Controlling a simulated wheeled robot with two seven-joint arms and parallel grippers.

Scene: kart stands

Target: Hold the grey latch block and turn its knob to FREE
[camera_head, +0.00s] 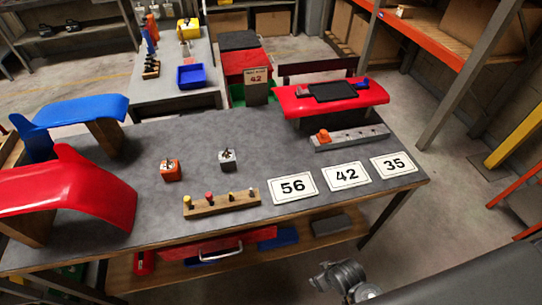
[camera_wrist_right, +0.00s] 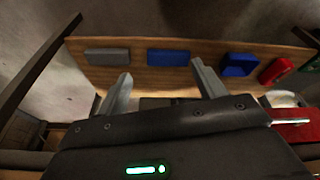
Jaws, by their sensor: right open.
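The grey latch block (camera_head: 227,160) stands on the dark grey table top, near its middle, with a small dark knob on top. Which way the knob points is too small to tell. An orange block (camera_head: 171,171) with a similar dark knob stands to its left. My right gripper (camera_wrist_right: 161,69) is open in the right wrist view, with nothing between its fingers. It faces the wooden lower shelf and is away from the grey block. My left gripper is in neither view.
Red (camera_head: 85,190) and blue (camera_head: 80,108) body panels stand left. The lower shelf (camera_wrist_right: 185,86) holds grey, blue and red items.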

